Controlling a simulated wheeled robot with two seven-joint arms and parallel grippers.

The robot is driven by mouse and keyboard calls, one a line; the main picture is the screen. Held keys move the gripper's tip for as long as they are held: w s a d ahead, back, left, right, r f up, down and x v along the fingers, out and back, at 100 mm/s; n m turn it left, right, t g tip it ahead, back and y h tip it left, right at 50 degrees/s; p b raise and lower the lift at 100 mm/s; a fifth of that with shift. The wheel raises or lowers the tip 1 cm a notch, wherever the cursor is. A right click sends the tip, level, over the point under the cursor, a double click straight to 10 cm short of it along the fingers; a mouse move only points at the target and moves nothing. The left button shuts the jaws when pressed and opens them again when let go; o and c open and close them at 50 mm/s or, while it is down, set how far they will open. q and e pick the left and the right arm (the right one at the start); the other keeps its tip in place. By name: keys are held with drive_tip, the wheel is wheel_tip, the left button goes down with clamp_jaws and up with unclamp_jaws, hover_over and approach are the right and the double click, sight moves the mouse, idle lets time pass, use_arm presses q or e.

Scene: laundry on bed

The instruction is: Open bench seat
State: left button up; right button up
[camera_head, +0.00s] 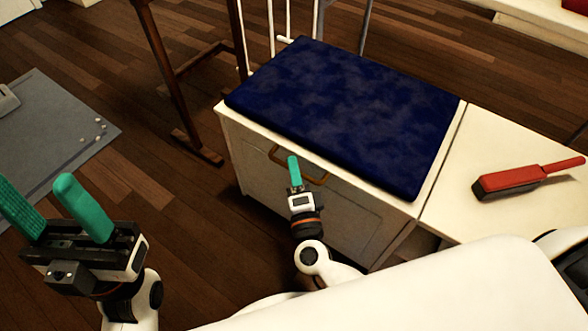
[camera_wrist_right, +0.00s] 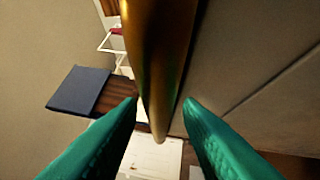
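The bench seat (camera_head: 345,110) has a dark blue cushion on a white lid, above a white cabinet front (camera_head: 250,165). The lid lies flat and looks closed. A curved brass handle (camera_head: 319,180) is on the cabinet front below the lid edge. My right gripper (camera_head: 293,160) is at this handle. In the right wrist view, the brass handle (camera_wrist_right: 158,85) lies between its two teal fingers (camera_wrist_right: 160,103), which are apart; I cannot tell whether they touch it. My left gripper (camera_head: 38,190) is open and empty at the lower left, away from the bench.
A red brush (camera_head: 520,178) lies on the white surface (camera_head: 455,215) right of the cushion. A wooden stand (camera_head: 185,90) stands left of the bench. A grey mat (camera_head: 45,125) lies at the far left. The wooden floor (camera_head: 170,190) between stand and bench is clear.

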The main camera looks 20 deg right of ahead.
drive_tip(key=shift+w, duration=0.35)
clamp_jaws()
